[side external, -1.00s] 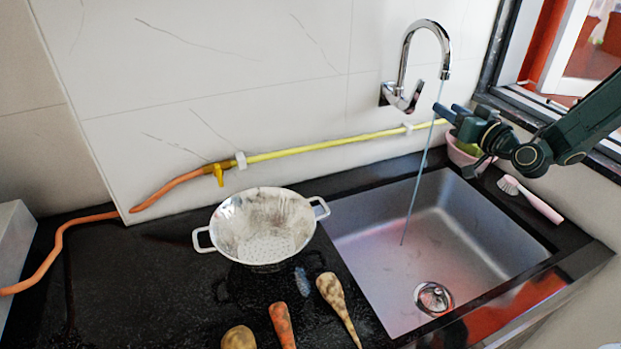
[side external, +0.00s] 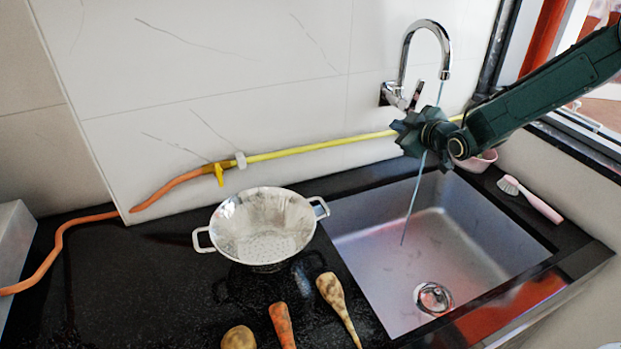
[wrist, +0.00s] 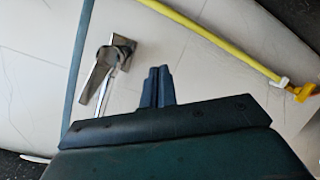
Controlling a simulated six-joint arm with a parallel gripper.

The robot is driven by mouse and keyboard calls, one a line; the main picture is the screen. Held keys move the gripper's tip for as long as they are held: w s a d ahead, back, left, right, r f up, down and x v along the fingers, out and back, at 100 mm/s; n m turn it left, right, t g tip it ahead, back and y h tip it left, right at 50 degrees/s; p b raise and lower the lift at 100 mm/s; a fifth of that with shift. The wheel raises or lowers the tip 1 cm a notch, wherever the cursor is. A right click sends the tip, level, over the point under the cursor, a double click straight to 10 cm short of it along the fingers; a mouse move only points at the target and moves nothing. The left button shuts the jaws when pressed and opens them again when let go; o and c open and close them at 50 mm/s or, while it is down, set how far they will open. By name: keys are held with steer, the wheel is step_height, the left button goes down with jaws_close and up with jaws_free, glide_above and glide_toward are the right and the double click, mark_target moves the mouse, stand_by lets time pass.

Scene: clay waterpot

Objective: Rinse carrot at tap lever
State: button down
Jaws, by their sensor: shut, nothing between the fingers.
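An orange carrot (side external: 282,326) with darker patches lies on the black counter at the front. The chrome tap (side external: 407,45) is on the back wall. Its lever (side external: 415,96) hangs low beside the tap body; it also shows in the wrist view (wrist: 97,82). A thin water stream (side external: 412,205) runs from the spout into the sink (side external: 470,220). My gripper (side external: 405,135) is below the tap, in front of the wall. In the wrist view its blue fingers (wrist: 158,78) are shut and empty, to the right of the lever and apart from it in the picture.
A metal colander (side external: 262,225) stands left of the sink. A parsnip (side external: 338,306) and a round root (side external: 238,338) flank the carrot. A yellow hose (side external: 310,150) runs along the wall. A pink bowl (side external: 478,160) and brush (side external: 535,202) are at the sink's right.

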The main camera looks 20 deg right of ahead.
mark_target(412, 96)
steer(key=s+a+r+g+h, duration=0.2)
steer(key=s+a+r+h, duration=0.2)
steer(key=r+h, duration=0.7)
steer(key=shift+a+r+g, duration=0.15)
steer(key=shift+a+g, duration=0.15)
steer(key=shift+a, duration=0.75)
steer(key=shift+d, duration=0.1)
steer(key=s+d+x, duration=0.2)
steer(key=x, duration=1)
steer(key=shift+w+d+f, duration=0.2)
steer(key=shift+d+f, duration=0.05)
steer(key=shift+f, duration=0.05)
